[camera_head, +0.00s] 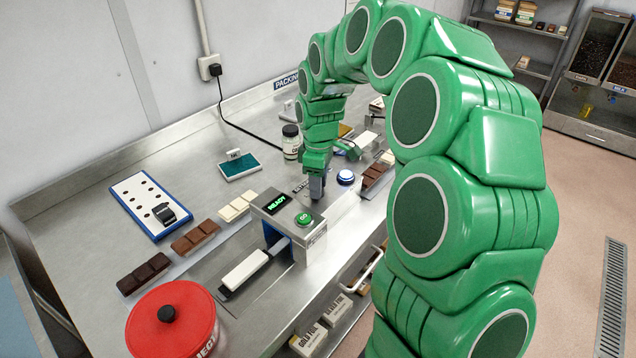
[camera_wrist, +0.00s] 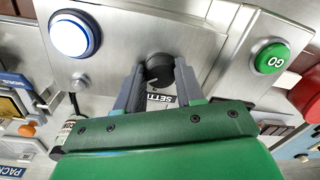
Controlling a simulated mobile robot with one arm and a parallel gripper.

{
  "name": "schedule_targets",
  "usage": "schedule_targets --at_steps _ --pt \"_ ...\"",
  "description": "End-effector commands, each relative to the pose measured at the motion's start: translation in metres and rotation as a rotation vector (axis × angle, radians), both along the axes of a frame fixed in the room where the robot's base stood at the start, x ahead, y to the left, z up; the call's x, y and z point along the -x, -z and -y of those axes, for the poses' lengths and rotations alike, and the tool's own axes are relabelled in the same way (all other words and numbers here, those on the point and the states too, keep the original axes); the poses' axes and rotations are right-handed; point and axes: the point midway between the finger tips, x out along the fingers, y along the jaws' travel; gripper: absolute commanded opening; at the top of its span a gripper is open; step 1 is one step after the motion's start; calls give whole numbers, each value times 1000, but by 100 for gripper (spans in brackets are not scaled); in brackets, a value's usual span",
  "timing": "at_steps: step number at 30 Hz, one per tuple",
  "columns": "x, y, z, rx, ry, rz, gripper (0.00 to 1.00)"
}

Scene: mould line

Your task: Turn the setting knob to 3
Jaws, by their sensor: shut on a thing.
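The setting knob (camera_wrist: 160,70) is a round black knob on the steel machine panel, in the upper middle of the wrist view. My gripper (camera_wrist: 161,82) has its two grey fingers on either side of the knob and is shut on it. A partly covered label beginning "SETTI" (camera_wrist: 162,98) lies beside the knob. The knob's pointer and number marks cannot be read. In the head view my gripper (camera_head: 316,186) reaches down onto the machine top, and the knob is hidden there behind the fingers.
A green GO button (camera_head: 304,219) and a display reading "READY" (camera_head: 277,204) are on the machine (camera_head: 310,240). A lit blue-white button (camera_head: 345,177) is to the right of my gripper. Chocolate bars, a blue-framed tray (camera_head: 128,205) and a red-lidded pot (camera_head: 170,325) stand around the bench.

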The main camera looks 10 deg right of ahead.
Motion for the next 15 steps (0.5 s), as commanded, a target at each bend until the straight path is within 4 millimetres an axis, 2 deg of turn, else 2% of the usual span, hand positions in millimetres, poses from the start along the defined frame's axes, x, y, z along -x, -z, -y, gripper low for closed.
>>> schedule_targets --at_steps 15 --pt "0 0 0 -1 35 1 7"
